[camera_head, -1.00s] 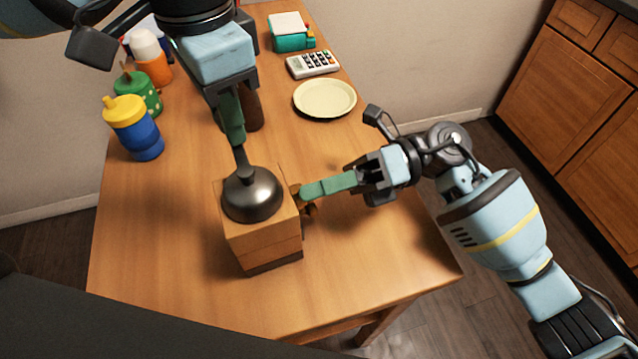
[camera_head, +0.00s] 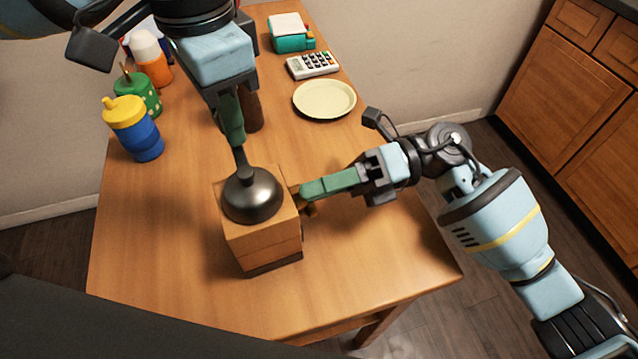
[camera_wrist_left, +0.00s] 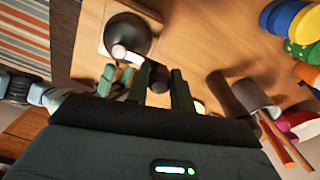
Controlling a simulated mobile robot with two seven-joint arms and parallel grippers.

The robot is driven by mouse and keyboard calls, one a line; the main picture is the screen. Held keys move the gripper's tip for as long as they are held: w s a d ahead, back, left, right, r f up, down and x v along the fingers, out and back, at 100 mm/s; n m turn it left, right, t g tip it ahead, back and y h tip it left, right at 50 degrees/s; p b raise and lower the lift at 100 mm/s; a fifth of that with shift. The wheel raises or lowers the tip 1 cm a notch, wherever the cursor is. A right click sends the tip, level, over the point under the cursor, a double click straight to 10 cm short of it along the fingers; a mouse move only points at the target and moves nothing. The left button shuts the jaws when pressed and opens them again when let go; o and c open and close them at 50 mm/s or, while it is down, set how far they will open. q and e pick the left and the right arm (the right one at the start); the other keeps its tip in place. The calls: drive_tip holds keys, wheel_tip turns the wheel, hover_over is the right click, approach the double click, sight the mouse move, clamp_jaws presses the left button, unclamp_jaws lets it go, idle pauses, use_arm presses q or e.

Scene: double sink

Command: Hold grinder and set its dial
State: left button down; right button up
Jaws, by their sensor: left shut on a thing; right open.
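The grinder (camera_head: 262,245) is a wooden box with a dark metal dome and a crank on top. It stands upright on the table; its dome also shows in the left wrist view (camera_wrist_left: 128,38). My left gripper (camera_head: 238,140) reaches down from above and is shut on the dark end of the crank (camera_wrist_left: 158,76), seen between its green fingers in the wrist view. My right gripper (camera_head: 306,192) is open at the box's right side. A small brown knob (camera_head: 309,209), perhaps the dial, shows just below its fingertips and is partly hidden.
The wooden table (camera_head: 180,220) is clear in front and left of the grinder. A blue and yellow cup (camera_head: 134,128), a green pot (camera_head: 138,90) and an orange bottle (camera_head: 153,65) stand at the left. A plate (camera_head: 325,99), calculator (camera_head: 313,64) and teal box (camera_head: 292,34) lie at the back.

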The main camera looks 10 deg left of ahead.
drive_tip(key=shift+n+g, duration=0.4)
drive_tip(key=shift+n, duration=0.1)
drive_tip(key=shift+v, duration=6.1)
drive_tip(key=shift+f, duration=0.1)
use_arm(q)
drive_tip(key=c, duration=1.1)
unclamp_jaws()
use_arm(e)
drive_tip(key=shift+s, duration=0.1)
